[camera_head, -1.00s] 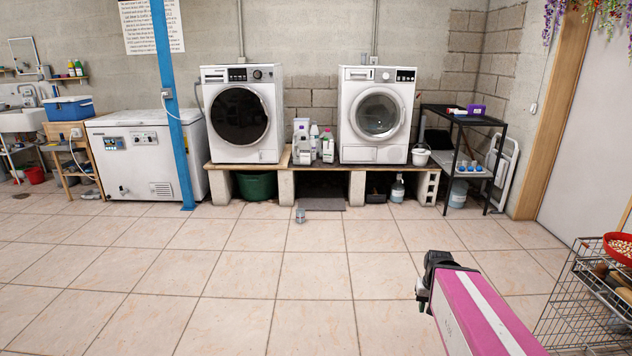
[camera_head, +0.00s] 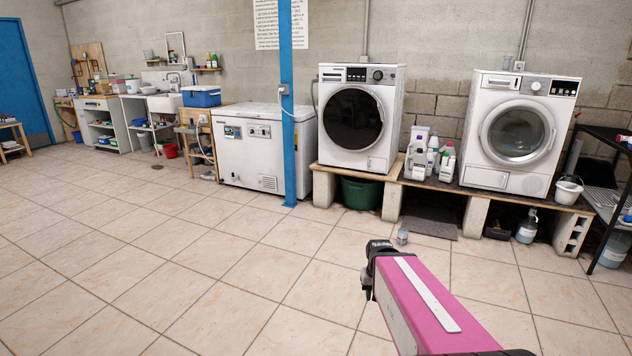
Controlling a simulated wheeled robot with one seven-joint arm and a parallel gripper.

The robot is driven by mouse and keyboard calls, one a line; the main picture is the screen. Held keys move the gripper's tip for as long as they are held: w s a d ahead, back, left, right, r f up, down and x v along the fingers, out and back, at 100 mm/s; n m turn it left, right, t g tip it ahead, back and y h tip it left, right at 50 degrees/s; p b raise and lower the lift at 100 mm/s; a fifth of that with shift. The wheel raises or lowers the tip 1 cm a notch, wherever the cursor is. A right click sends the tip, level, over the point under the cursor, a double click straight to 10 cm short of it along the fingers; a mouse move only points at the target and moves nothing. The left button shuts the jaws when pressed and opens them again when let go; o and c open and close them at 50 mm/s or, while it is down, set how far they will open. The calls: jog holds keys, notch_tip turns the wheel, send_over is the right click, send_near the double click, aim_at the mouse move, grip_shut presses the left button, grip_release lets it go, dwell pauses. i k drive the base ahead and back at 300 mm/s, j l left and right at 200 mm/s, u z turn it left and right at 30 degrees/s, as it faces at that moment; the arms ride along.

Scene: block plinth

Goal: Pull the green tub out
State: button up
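The green tub (camera_head: 361,192) stands on the floor under the wooden plank (camera_head: 349,173), below the left washing machine. Concrete blocks stand on both sides of it, and its upper edge is in the shade of the plank. My gripper (camera_head: 368,284) is at the end of my pink arm, low in the middle of the view, in front of the tub and well apart from it. Its fingers are too small and dark to tell whether they are open.
A small clear jar (camera_head: 402,236) stands on the tiles in front of the plinth. A blue post (camera_head: 290,110) and a white chest freezer (camera_head: 262,150) stand left of the tub. A grey mat (camera_head: 430,224) lies right of it. The tiled floor in front is mostly clear.

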aim_at(359, 194)
jog(key=i+j+u, duration=0.1)
jog(key=i, duration=0.7)
jog(key=i+j+u, duration=0.1)
jog(key=i, duration=0.7)
jog(key=i+j+z, duration=0.1)
jog(key=i+z, duration=0.3)
jog(key=i+j+z, duration=0.2)
jog(key=i+z, duration=0.15)
jog(key=i+j+z, duration=0.95)
jog(key=j, duration=0.15)
jog(key=i+j+z, duration=0.15)
jog(key=j, duration=0.15)
jog(key=j+z, duration=0.2)
jog(key=j, duration=0.2)
jog(key=i, duration=0.05)
